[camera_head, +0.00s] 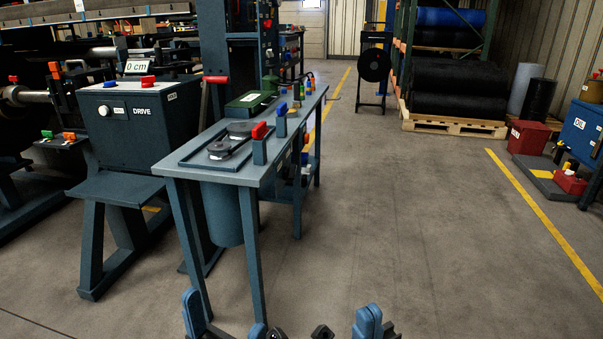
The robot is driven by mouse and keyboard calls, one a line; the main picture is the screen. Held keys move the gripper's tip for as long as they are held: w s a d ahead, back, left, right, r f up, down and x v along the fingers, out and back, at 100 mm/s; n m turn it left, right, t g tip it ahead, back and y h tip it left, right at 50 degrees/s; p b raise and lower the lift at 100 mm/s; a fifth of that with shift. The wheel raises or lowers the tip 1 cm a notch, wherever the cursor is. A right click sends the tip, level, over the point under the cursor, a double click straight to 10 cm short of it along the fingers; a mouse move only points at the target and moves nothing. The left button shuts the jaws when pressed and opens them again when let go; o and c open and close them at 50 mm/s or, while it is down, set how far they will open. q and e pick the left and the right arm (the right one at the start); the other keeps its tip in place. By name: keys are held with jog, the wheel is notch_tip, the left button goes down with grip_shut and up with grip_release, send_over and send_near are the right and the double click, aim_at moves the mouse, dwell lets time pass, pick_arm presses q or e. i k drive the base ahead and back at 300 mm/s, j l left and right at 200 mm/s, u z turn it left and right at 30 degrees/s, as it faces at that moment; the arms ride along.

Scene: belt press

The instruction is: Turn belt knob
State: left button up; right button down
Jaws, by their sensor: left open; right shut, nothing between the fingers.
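A dark blue-grey box labelled DRIVE (155,112) stands at the left. A round white knob (104,110) sits on its front, with a small white label beside it. I cannot tell for certain that this is the belt knob. My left gripper (225,322) is at the bottom edge, open and empty, well in front of and below the box. My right gripper (368,322) is at the bottom edge further right, shut and empty. Both grippers are far from the knob and partly cut off by the frame.
A grey-blue table (172,165) with round parts, a red-topped post (259,143) and a blue-topped post (281,120) stands right of the box. A 0 cm sign (138,67) is above the box. Open floor (390,220) lies to the right.

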aim_at(289, 173)
jog(key=i+l+z, duration=0.15)
jog(key=z, duration=0.3)
jog(key=i+z, duration=0.5)
jog(key=k+j, duration=0.05)
jog(key=k, duration=0.05)
